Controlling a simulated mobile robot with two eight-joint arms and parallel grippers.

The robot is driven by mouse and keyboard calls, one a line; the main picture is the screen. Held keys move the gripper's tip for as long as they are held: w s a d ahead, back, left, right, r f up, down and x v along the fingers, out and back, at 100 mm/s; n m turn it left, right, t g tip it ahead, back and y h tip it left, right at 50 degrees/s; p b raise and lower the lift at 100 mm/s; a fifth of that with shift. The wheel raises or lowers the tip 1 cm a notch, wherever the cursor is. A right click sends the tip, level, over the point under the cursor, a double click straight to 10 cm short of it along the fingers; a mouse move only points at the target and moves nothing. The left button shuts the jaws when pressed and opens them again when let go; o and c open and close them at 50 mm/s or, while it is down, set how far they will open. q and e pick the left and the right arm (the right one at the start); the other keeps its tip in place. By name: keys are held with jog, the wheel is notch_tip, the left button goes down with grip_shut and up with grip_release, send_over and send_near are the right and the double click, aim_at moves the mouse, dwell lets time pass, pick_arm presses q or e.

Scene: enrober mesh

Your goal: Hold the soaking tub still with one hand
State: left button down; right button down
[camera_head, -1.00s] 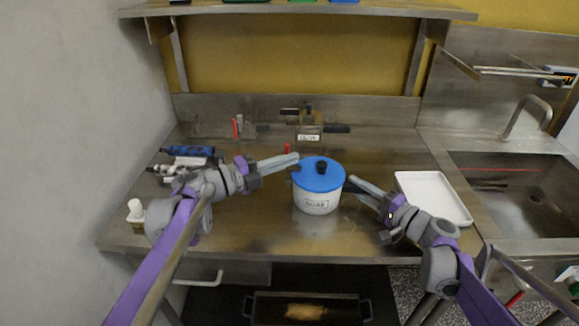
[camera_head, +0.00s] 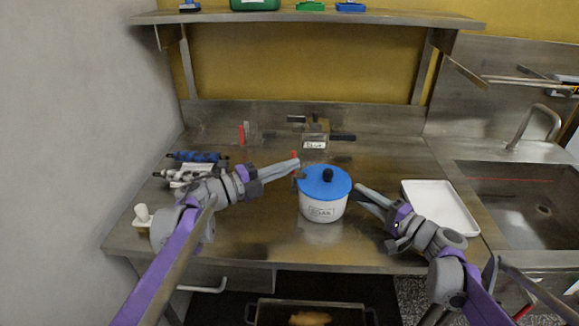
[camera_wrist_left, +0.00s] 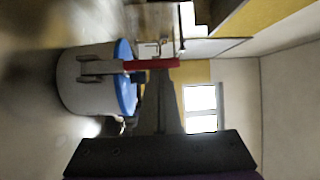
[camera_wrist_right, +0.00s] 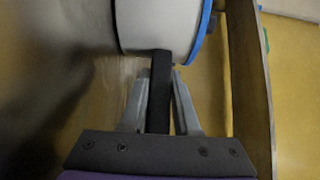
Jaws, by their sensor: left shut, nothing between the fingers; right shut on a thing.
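The soaking tub is a white pot (camera_head: 322,211) with a blue lid (camera_head: 318,184) and dark knob, upright on the steel counter. My right gripper (camera_head: 358,191) is at its right side; the right wrist view shows the fingers (camera_wrist_right: 160,80) shut on the tub's dark handle (camera_wrist_right: 160,63). My left gripper (camera_head: 298,164) is shut and empty at the tub's upper left.
Blue and grey tools (camera_head: 195,157) lie at the left. A labelled block (camera_head: 315,138) stands behind the tub. The front of the counter is clear.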

pick_arm(q)
jog(key=shift+a, duration=0.3)
jog(key=a+f+n+t+h, duration=0.2)
jog(key=a+f, duration=0.1)
jog(key=a, duration=0.2)
jog(key=shift+w+a+f+n, duration=0.2)
jog(key=shift+w+a+n, duration=0.05)
jog(key=shift+n, duration=0.05)
dwell(0.5)
jog(key=shift+f, duration=0.1)
dwell(0.5)
notch_tip(320, 180, up, 10)
dwell(0.4)
jog(key=c, duration=1.5)
grip_release()
jog(key=shift+c, duration=0.2)
